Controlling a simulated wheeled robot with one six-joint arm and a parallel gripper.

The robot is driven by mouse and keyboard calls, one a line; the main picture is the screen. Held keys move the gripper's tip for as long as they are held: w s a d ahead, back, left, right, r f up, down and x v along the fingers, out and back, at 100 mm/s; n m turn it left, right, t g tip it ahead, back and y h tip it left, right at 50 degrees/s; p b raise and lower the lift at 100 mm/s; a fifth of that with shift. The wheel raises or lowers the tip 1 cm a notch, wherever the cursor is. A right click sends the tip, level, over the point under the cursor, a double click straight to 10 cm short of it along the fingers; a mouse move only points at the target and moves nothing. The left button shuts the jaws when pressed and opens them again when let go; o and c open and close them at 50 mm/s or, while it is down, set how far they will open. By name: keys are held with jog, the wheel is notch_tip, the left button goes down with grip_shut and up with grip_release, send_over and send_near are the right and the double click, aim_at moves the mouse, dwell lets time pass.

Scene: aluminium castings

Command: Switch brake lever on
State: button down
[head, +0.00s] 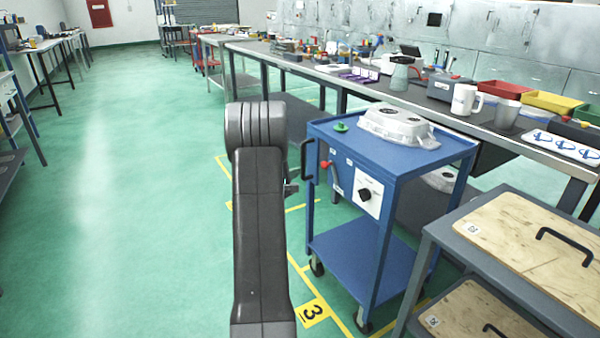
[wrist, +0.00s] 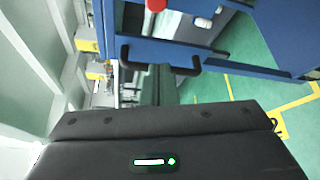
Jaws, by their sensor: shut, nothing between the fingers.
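The brake lever (head: 327,165) has a red ball knob and sits on the front panel of the blue trolley (head: 345,255). Its stem runs from the knob down and slightly right. In the wrist view a red knob (wrist: 156,5) shows at the top edge, partly cut off. My gripper (head: 291,187) is left of the trolley, mostly hidden behind my arm. It is shut and empty, apart from the lever.
A black handle (head: 307,160) sticks out at the trolley's left edge, between my gripper and the lever; it also shows in the wrist view (wrist: 160,66). A black rotary knob (head: 365,195) is right of the lever. A casting (head: 398,125) lies on top. Open floor lies left.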

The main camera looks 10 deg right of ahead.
jog(key=x, duration=0.8)
jog(key=s+d, duration=0.1)
jog(key=s+d+r+b, duration=0.1)
jog(key=s, duration=0.1)
jog(key=shift+s+r, duration=0.1)
jog(key=shift+s, duration=0.1)
